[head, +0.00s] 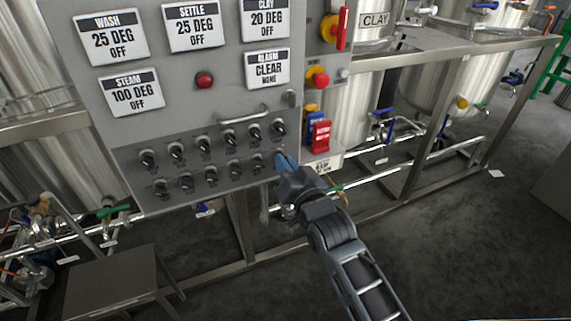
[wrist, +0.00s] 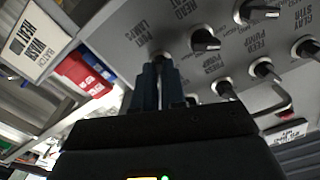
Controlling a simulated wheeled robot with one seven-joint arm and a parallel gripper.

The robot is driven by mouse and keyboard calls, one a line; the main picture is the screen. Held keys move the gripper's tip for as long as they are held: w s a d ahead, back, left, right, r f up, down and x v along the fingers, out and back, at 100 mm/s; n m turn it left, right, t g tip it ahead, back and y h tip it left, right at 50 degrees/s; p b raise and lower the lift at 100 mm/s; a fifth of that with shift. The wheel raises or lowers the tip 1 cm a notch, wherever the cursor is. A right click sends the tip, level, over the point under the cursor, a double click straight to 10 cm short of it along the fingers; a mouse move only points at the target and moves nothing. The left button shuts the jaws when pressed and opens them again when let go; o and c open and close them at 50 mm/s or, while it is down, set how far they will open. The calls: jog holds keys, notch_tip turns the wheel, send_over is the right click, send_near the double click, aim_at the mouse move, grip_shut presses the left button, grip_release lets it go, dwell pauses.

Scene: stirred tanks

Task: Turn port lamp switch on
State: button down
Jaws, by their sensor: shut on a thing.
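The port lamp switch (wrist: 160,57) is a small knob on the grey panel beside a label that seems to read "PORT LAMPS" in the wrist view. My gripper (wrist: 157,82) is shut on it, with the blue-grey fingers covering most of the knob. In the head view my gripper (head: 284,160) is at the right end of the lower knob row, and the switch there is hidden behind the fingers. Which way its pointer faces cannot be seen.
Several black knobs (head: 229,137) fill two rows to the left, with a neighbouring knob (wrist: 205,41) close by in the wrist view. A red block (head: 320,136) and a card sit just right of the panel. A bar handle (head: 243,111) is above.

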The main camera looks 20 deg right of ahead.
jog(key=shift+m, duration=0.5)
jog(key=c, duration=1.2)
grip_release()
jog(key=s+b, duration=0.1)
jog(key=s, duration=0.6)
jog(key=shift+s, duration=0.4)
